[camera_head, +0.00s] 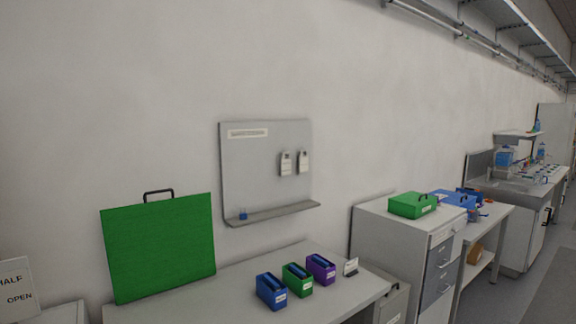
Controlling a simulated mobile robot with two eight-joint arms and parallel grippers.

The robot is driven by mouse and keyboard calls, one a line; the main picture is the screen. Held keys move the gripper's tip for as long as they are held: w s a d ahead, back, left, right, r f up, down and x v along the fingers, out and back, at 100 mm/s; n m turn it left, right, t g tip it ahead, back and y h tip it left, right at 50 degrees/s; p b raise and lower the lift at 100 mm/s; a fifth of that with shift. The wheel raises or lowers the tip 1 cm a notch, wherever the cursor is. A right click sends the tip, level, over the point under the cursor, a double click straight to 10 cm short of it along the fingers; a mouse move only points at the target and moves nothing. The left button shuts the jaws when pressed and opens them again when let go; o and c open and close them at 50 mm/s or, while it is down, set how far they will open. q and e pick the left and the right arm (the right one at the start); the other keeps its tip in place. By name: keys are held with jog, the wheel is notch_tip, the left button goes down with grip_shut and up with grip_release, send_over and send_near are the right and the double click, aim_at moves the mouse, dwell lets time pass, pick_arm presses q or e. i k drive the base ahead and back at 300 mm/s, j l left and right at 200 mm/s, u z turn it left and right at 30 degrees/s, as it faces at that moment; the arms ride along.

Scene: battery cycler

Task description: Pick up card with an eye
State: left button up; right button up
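No card with a clearly readable eye shows in the head view. A small white card (351,267) stands upright at the right end of the table, beside the purple box; its marking is too small to read. A larger white card (18,290) at the far left edge reads "HALF OPEN" and is partly cut off by the frame. Two white tags (286,164) hang on the grey wall board; I cannot make out what is on them. Neither of my grippers is in view.
The table (230,285) holds a blue box (271,291), a green box (298,280) and a purple box (321,269). A large green panel (160,246) stands behind at left. A white drawer cabinet (395,237) carries a green case (412,205) to the right. Floor is open at far right.

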aim_at(286, 163)
jog(key=i+l+u, duration=0.15)
jog(key=u, duration=0.85)
jog(key=l+u, duration=0.3)
jog(key=l, duration=0.2)
jog(key=l+u, duration=0.35)
jog(key=l, duration=0.15)
